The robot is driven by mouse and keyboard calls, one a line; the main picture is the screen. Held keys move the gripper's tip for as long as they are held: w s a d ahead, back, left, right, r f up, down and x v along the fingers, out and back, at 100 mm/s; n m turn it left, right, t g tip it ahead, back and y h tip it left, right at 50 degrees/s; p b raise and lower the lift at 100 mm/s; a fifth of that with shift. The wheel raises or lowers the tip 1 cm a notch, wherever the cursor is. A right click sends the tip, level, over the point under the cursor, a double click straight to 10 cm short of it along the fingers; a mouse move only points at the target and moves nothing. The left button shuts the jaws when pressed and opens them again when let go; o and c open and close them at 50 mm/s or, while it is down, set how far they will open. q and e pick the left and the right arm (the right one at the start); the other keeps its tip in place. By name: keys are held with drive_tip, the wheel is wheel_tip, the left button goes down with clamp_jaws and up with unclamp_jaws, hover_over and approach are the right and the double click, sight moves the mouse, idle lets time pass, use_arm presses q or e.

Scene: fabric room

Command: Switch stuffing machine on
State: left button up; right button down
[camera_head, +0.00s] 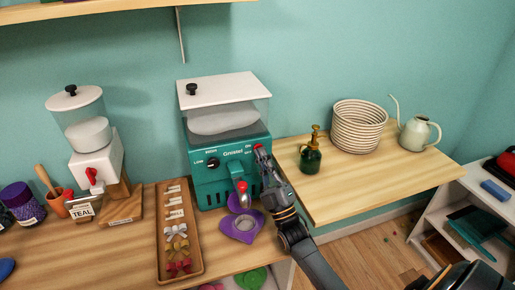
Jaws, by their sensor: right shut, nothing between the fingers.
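The stuffing machine (210,187) is teal with a clear hopper and a white lid (222,89). It stands against the wall at the centre. A dark dial (212,163) sits at the left of its front panel. A small red part (257,147) shows at the panel's right, by my fingertips. My right gripper (263,158) is shut and empty at the machine's front right corner. It covers part of the panel. I cannot tell whether it touches the red part. My left gripper is out of view.
A purple heart-shaped piece (241,228) lies before the machine. A wooden tray (163,255) with bows is to its left, a white dispenser (97,157) farther left. A green bottle (311,153), basket (358,126) and watering can (417,134) stand on the right wooden top.

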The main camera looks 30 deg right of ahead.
drive_tip(key=shift+w, duration=0.25)
drive_tip(key=shift+s, duration=0.4)
idle(0.3)
drive_tip(key=s+a+p, duration=0.1)
drive_tip(key=s+p, duration=0.1)
drive_tip(key=s, duration=0.4)
drive_tip(key=shift+a+p, duration=0.2)
drive_tip(key=shift+p, duration=0.2)
drive_tip(key=shift+w, duration=0.1)
